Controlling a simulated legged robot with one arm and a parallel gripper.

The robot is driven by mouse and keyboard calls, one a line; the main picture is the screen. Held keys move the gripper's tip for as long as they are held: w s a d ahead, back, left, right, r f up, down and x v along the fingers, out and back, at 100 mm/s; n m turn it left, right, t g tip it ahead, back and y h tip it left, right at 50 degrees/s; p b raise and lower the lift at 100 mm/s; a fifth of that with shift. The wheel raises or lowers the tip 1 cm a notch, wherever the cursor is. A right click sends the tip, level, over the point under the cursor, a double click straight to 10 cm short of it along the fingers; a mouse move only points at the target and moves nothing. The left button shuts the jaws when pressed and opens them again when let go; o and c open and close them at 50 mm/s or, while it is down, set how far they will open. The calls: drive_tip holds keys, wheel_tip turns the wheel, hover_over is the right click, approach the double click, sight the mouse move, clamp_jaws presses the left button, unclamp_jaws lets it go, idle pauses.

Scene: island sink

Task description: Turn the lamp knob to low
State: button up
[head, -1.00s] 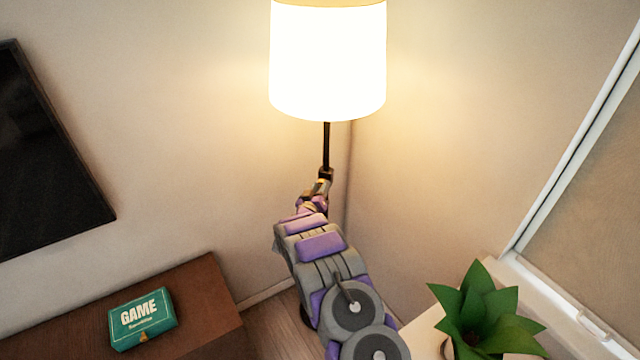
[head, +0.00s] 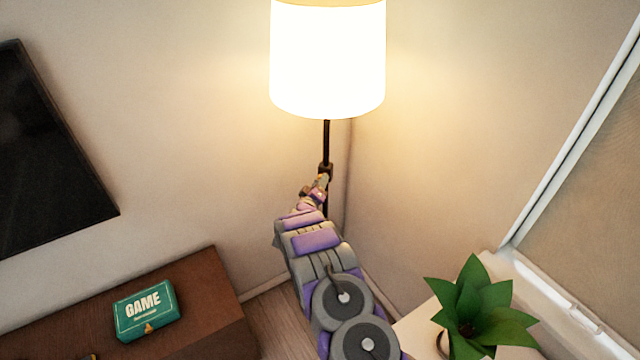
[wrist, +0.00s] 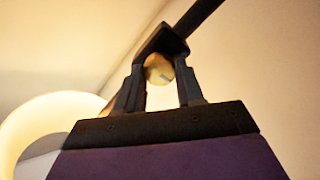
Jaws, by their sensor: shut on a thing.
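The floor lamp has a brightly lit white shade (head: 328,62) and a thin dark pole (head: 326,143) in the room's corner. In the wrist view, a small round, pale brass knob (wrist: 158,70) sits on a dark fitting on the pole. My gripper (wrist: 159,84) has a finger on each side of the knob and is shut on it. In the head view my gripper (head: 323,179) reaches the pole just below the shade; the knob is too small there to make out. The knob's setting cannot be read.
A brown cabinet (head: 210,285) at lower left bears a green game box (head: 146,311). A dark screen (head: 45,150) hangs on the left wall. A green plant (head: 480,310) stands at lower right, near the window frame (head: 575,130). The space around the lamp pole is clear.

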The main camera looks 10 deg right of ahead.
drive_tip(key=shift+a+r, duration=0.1)
drive_tip(key=shift+a, duration=0.1)
drive_tip(key=o, duration=1)
drive_tip(key=shift+w+a, duration=0.1)
drive_tip(key=shift+w, duration=0.05)
drive_tip(key=shift+o, duration=0.2)
drive_tip(key=shift+s, duration=0.2)
drive_tip(key=v, duration=1.7)
drive_tip(key=shift+f, duration=0.25)
